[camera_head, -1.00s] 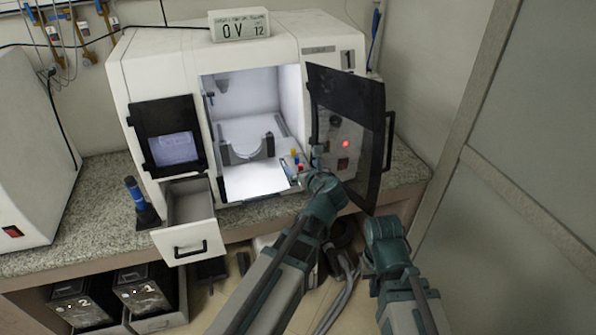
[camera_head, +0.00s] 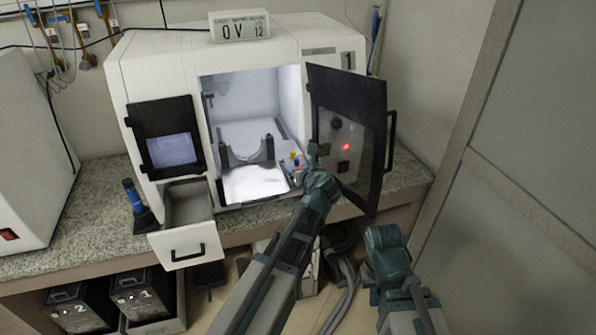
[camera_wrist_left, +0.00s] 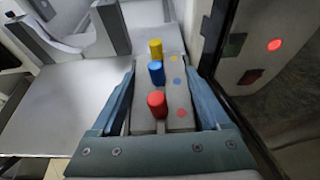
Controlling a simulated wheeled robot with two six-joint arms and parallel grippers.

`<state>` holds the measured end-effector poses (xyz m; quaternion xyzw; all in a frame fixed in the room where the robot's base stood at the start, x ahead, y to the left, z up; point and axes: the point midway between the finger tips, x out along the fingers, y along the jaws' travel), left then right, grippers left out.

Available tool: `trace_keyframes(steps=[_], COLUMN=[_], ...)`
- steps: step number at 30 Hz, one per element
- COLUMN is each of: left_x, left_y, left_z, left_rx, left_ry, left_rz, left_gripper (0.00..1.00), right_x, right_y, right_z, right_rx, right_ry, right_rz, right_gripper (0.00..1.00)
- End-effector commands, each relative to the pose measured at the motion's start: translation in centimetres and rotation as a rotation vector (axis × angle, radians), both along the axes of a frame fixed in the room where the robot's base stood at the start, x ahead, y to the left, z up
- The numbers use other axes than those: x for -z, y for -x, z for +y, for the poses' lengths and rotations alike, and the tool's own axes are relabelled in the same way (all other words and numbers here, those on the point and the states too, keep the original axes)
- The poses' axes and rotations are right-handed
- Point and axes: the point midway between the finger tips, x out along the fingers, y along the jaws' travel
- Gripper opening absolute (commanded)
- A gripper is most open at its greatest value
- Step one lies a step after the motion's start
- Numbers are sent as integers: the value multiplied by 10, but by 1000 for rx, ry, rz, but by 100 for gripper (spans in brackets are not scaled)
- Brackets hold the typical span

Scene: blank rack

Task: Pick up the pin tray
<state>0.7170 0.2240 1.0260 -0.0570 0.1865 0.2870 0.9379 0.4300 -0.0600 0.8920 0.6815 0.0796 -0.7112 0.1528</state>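The pin tray (camera_wrist_left: 180,98) is a small grey block with yellow, blue and red upright pins and matching coloured dots beside them. In the head view the pin tray (camera_head: 294,163) is at the front right of the open, lit chamber, partly hidden by my left arm. My left gripper (camera_wrist_left: 161,66) has one blue finger along each long side of the tray. The fingertips look close against its sides, but I cannot tell whether they press on it.
The white machine (camera_head: 285,60) has its dark door (camera_head: 345,110) swung open just right of my left arm. A grey cradle (camera_head: 246,150) stands inside the chamber, left of the tray. An open drawer (camera_head: 188,238) juts out at front left.

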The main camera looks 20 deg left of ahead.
Motion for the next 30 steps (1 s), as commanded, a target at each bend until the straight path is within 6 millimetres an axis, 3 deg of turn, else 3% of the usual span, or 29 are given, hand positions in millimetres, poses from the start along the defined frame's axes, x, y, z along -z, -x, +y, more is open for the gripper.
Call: trace_keyframes(steps=[1, 9, 20, 30], left_x=[0, 0, -3, -23], left_y=[0, 0, 0, 1], left_z=[0, 0, -1, -5], left_rx=[0, 0, 0, -2], left_ry=[0, 0, 0, 0], left_rz=[0, 0, 0, 0], left_gripper=[68, 19, 17, 17], right_x=[0, 0, -3, -23], right_y=[0, 0, 0, 0], right_z=[0, 0, 0, 0], right_rx=[0, 0, 0, 0], right_ry=[0, 0, 0, 0], right_rz=[0, 0, 0, 0], right_gripper=[0, 0, 0, 0])
